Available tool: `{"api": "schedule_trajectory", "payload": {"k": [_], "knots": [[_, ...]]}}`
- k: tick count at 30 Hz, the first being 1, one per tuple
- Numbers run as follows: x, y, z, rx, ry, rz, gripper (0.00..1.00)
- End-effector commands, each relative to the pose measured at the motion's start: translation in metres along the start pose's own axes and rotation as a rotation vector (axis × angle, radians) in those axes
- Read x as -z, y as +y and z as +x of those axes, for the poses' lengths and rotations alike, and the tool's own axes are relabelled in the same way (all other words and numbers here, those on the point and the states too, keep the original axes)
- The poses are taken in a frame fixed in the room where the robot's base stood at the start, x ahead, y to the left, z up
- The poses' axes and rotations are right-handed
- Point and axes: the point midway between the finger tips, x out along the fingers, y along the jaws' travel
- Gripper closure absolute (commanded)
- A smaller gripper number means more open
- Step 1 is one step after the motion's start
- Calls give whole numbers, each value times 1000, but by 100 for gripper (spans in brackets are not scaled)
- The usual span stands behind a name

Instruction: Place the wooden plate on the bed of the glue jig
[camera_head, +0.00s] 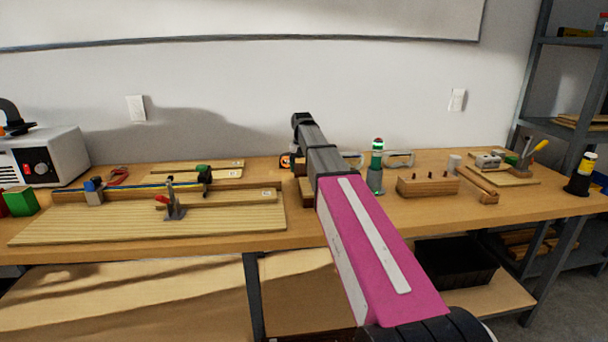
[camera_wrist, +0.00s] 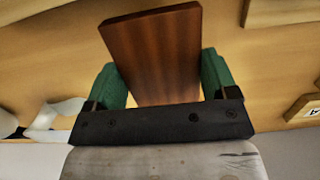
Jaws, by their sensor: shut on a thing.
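The wooden plate (camera_wrist: 155,50) is a reddish-brown flat board. In the wrist view it stands out between the two green fingers of my gripper (camera_wrist: 160,80), which is shut on it. In the head view my pink and grey arm hides most of the gripper and plate. The glue jig appears to be the pale ribbed board (camera_head: 110,228) at the left of the bench, with a fence, a red-handled toggle clamp (camera_head: 173,205) and a blue-and-black bar clamp (camera_head: 150,185). My arm reaches over the bench to the right of this jig.
The wooden workbench (camera_head: 350,225) holds a brown block with pegs (camera_head: 428,186), a green-topped bottle (camera_head: 376,170) and a tool board (camera_head: 510,176) to the right. A white machine (camera_head: 55,152) and green block (camera_head: 20,200) stand far left. A metal shelf (camera_head: 525,110) is at right.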

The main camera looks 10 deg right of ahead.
Motion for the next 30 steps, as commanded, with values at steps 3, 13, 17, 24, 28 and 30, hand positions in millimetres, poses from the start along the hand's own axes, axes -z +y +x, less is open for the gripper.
{"api": "schedule_trajectory", "payload": {"k": [3, 13, 17, 24, 28, 30], "knots": [[-3, -1, 18, 0, -3, 0, 46], [-3, -2, 35, 0, 0, 0, 46], [-3, -2, 36, 0, -1, 0, 46], [-2, -2, 37, 0, -1, 0, 0], [-3, -2, 37, 0, -1, 0, 0], [-3, -2, 35, 0, 0, 0, 0]]}}
